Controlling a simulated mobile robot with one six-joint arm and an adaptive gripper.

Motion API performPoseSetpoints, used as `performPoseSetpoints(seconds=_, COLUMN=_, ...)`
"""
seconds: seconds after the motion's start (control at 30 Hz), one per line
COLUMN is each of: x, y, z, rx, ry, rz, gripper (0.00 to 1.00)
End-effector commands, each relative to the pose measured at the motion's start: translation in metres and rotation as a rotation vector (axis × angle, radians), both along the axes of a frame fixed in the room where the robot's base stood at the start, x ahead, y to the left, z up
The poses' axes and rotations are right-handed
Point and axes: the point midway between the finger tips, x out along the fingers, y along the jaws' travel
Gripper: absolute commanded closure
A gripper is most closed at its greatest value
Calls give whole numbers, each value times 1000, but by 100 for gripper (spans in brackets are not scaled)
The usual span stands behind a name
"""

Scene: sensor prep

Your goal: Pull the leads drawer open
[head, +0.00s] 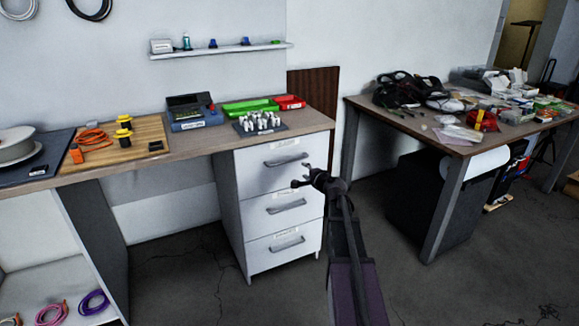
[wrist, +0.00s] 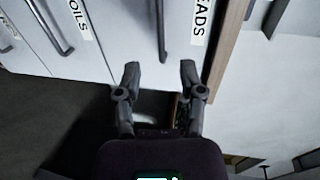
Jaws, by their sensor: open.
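The leads drawer (head: 257,170) is the top one of a white three-drawer cabinet, just under the worktop, and looks closed. In the wrist view its label, cut off to "EADS" (wrist: 200,18), lies beside its grey bar handle (wrist: 161,30). The handle also shows in the head view (head: 286,160). My gripper (head: 300,175) is in front of the cabinet, near the right part of this drawer. In the wrist view my gripper (wrist: 160,72) is open and empty, its fingers on either side of the line of the handle's near end. I cannot tell the remaining distance.
The worktop (head: 200,143) above holds bins, a device and a small rack. A cluttered second table (head: 440,135) stands to the right. The floor before the cabinet is clear.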

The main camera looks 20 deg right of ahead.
Motion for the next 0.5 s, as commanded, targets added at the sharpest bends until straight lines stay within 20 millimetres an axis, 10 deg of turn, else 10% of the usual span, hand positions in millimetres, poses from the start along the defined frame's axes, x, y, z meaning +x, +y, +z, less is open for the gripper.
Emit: performPoseSetpoints(seconds=0.5, x=9, y=0, z=-2, rx=-1, ry=1, rz=2, gripper=49)
